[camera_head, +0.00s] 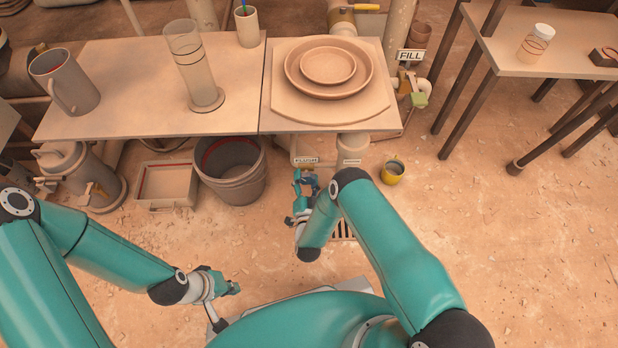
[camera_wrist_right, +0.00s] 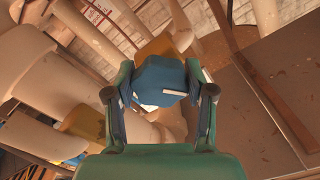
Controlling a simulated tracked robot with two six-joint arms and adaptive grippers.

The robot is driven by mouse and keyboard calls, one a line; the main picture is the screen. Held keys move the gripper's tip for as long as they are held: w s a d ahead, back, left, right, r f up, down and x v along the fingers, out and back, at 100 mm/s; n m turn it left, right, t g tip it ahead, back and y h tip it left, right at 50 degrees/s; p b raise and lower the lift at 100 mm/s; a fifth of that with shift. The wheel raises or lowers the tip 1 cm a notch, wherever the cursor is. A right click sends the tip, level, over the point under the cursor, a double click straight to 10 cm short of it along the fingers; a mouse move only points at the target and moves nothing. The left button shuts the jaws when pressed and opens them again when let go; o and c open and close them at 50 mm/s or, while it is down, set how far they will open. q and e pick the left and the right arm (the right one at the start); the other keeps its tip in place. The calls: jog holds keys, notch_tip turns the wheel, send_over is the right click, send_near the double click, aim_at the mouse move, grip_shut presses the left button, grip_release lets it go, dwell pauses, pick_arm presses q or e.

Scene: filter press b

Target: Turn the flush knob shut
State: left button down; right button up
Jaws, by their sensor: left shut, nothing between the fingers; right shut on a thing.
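The flush knob (camera_wrist_right: 162,80) is blue with a white mark and fills the space between the fingers in the right wrist view. My right gripper (camera_wrist_right: 160,98) is shut on it, one finger on each side. In the head view my right gripper (camera_head: 306,182) is at the pipework below the front edge of the table, and my arm partly hides it. My left gripper (camera_head: 234,289) is shut and empty, low in the head view, well away from the knob.
A grey bucket (camera_head: 232,190) and a shallow bin (camera_head: 166,203) stand left of the right gripper. A small yellow-banded cup (camera_head: 393,172) stands on the floor to its right. The table (camera_head: 130,118) overhangs the pipework. The floor at the right is mostly free.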

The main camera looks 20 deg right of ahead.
jog(key=m, duration=0.4)
jog(key=shift+d+m+p, duration=0.3)
jog(key=shift+m+p, duration=0.1)
jog(key=shift+m, duration=1.6)
jog(key=o, duration=1.2)
jog(key=shift+a, duration=0.1)
jog(key=shift+a, duration=0.1)
